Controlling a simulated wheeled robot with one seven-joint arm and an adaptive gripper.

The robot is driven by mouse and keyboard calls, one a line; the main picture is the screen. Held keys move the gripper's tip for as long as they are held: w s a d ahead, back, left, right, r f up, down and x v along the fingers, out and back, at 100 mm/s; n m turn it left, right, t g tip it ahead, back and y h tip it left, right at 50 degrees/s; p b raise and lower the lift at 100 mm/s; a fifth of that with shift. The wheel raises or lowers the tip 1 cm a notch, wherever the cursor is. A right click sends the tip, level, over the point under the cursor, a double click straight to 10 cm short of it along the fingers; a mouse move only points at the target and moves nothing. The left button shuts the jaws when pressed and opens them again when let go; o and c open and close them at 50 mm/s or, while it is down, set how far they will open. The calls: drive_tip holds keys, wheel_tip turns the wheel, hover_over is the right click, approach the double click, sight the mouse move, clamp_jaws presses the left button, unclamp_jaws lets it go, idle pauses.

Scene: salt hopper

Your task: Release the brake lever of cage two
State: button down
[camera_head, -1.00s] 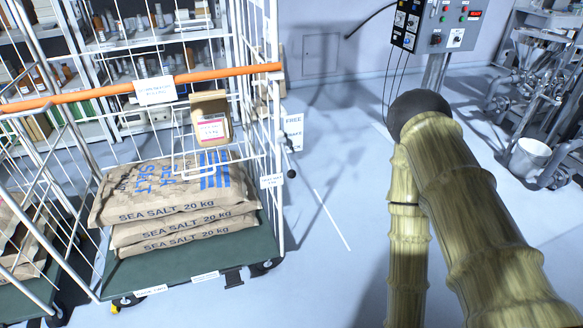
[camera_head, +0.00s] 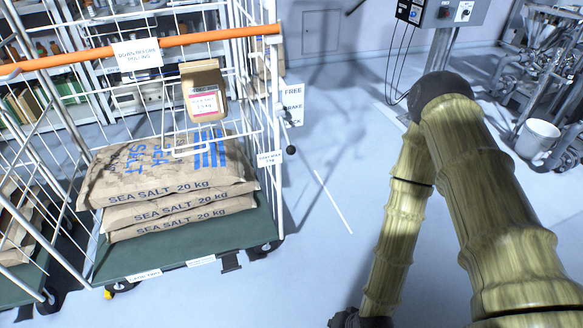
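A wire roll cage (camera_head: 274,120) stands at left with an orange bar (camera_head: 190,39) across it. A small front plate (camera_head: 143,275) seems to read CAGE TWO. On its right post is the brake lever (camera_head: 286,133), a thin rod hanging down to a black knob (camera_head: 291,150). A sign (camera_head: 293,104) beside it reads FREE above BRAKE. My arm is at right, well apart from the lever. A dark part of it shows at the bottom edge; no gripper fingers show.
Stacked sea salt sacks (camera_head: 170,190) lie on the cage's green base (camera_head: 190,240). Another cage base (camera_head: 22,285) is at far left. A control box (camera_head: 447,10) on a post and a white bucket (camera_head: 537,138) stand behind my arm. The floor right of the cage is clear.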

sight(286, 133)
drive_tip(key=w+a+f+m+t+y+b, duration=0.25)
drive_tip(key=w+a+m+t+b, duration=0.35)
drive_tip(key=w+a, duration=0.6)
drive_tip(key=w+a+r+m+t+y+b, duration=0.2)
drive_tip(key=w+r+m+b, duration=0.15)
drive_tip(key=w, duration=0.25)
drive_tip(key=w+a+r+m+t+y+b, duration=0.1)
drive_tip(key=w+a+r+m+t+b, duration=0.1)
drive_tip(key=w+b, duration=0.35)
drive_tip(key=w+d+r+m+t+h+b, duration=0.1)
drive_tip(key=w+d+r+m+t+b, duration=0.2)
drive_tip(key=w+r+m+t+b, duration=0.3)
drive_tip(key=w+d+r+m+t+h+b, duration=0.1)
drive_tip(key=w+d+r+m+t+b, duration=0.2)
drive_tip(key=w+r+m+t+b, duration=0.3)
wheel_tip(286, 133, up, 6)
drive_tip(key=w+m+b, duration=0.1)
drive_tip(key=m, duration=0.3)
drive_tip(key=shift+w+t+h, duration=0.3)
drive_tip(key=shift+t+h, duration=0.05)
drive_tip(key=shift+t, duration=0.05)
drive_tip(key=shift+d, duration=0.1)
